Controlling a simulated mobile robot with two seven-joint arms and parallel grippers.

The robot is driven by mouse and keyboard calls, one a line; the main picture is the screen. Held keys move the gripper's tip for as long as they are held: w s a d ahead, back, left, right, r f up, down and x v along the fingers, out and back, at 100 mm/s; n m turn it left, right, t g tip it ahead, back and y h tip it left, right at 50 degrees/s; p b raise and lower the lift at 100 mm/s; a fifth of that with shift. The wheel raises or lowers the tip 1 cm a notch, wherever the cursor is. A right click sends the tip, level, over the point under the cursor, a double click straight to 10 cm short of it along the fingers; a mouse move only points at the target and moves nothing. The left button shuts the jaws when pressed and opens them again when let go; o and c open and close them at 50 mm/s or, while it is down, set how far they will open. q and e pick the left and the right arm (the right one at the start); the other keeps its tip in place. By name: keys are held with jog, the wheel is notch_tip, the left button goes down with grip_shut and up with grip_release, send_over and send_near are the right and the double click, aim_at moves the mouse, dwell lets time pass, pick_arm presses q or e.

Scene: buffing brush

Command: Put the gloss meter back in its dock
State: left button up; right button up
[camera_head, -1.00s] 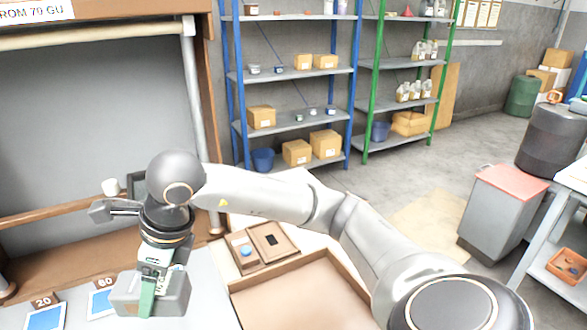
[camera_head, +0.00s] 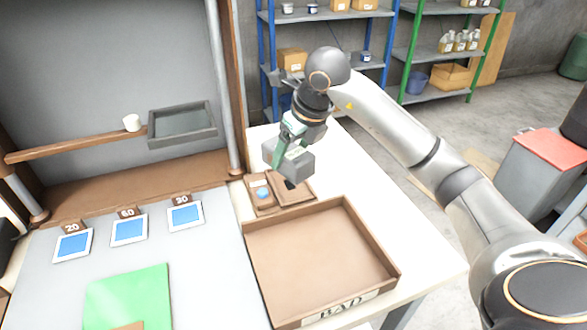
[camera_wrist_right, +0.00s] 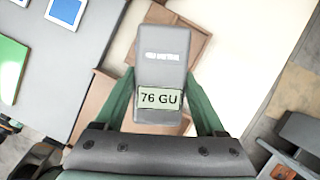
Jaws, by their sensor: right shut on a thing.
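The gloss meter (camera_head: 298,163) is a grey box. In the right wrist view its display (camera_wrist_right: 159,98) reads "76 GU". My right gripper (camera_head: 284,147) is shut on it, with green fingers on both sides. The dock (camera_head: 303,192) is a shallow brown wooden holder with a dark patch, behind the BAD tray. The meter is held above the dock's back part and partly hides it; the exact gap cannot be told. In the wrist view, brown wood (camera_wrist_right: 198,37) shows behind the meter. My left gripper is not in view.
A small brown compartment with a blue round thing (camera_head: 262,193) adjoins the dock on the left. The empty wooden BAD tray (camera_head: 385,262) lies in front. Sample cards marked 20, 60 and 90 (camera_head: 185,216) and a green panel (camera_head: 130,298) lie left. White tabletop is free to the right.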

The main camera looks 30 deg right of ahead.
jog(key=w+d+f, duration=0.1)
jog(key=f, duration=0.1)
jog(key=w+d+f, duration=0.1)
jog(key=w+f, duration=0.1)
jog(key=w+d+f, duration=0.1)
jog(key=w+f, duration=0.1)
jog(key=shift+w+d+f, duration=0.2)
jog(key=shift+d+f, duration=0.15)
jog(key=shift+f, duration=1.45)
jog(key=shift+f, duration=0.2)
jog(key=o, duration=1.3)
jog(key=shift+s+r, duration=0.1)
jog(key=shift+r, duration=0.45)
jog(key=v, duration=1.1)
jog(key=shift+r, duration=0.15)
